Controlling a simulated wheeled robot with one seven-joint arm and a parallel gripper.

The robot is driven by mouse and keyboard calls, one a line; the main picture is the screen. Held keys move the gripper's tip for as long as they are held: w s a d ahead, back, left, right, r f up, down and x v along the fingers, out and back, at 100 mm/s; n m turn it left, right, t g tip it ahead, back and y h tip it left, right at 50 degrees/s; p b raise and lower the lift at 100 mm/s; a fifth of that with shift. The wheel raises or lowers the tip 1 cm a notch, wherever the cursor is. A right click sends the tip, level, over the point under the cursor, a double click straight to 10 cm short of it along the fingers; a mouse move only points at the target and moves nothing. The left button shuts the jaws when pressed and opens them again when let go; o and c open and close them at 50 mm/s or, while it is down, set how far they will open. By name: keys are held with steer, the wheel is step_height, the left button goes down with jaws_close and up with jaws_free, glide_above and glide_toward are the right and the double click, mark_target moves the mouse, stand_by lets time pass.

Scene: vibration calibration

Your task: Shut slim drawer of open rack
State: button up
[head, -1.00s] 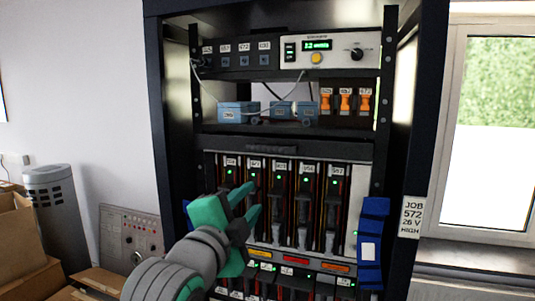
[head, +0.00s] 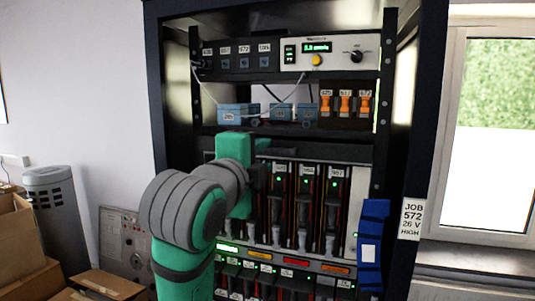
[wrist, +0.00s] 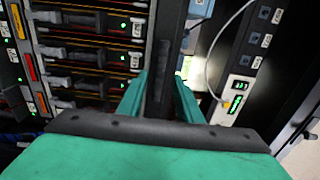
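The slim drawer (head: 318,152) is a dark, narrow panel across the open rack (head: 413,120), below the middle shelf and above the row of labelled modules. How far it stands out is hard to tell. My gripper (head: 250,150) is at its left part and covers that end in the head view. In the wrist view the drawer (wrist: 163,40) looks like a dark upright strip. The two green fingers of my gripper (wrist: 162,78) are spread apart, one on each side of the strip. I cannot tell whether they touch it.
Modules (head: 305,210) with green lights stand below the drawer. Blue boxes (head: 238,114) and orange connectors (head: 346,103) sit on the shelf above, with thin cables hanging there. A blue holder (head: 372,240) is at the rack's right post. Cardboard boxes (head: 25,245) are at left.

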mark_target(269, 152)
steer(key=shift+x, duration=1.85)
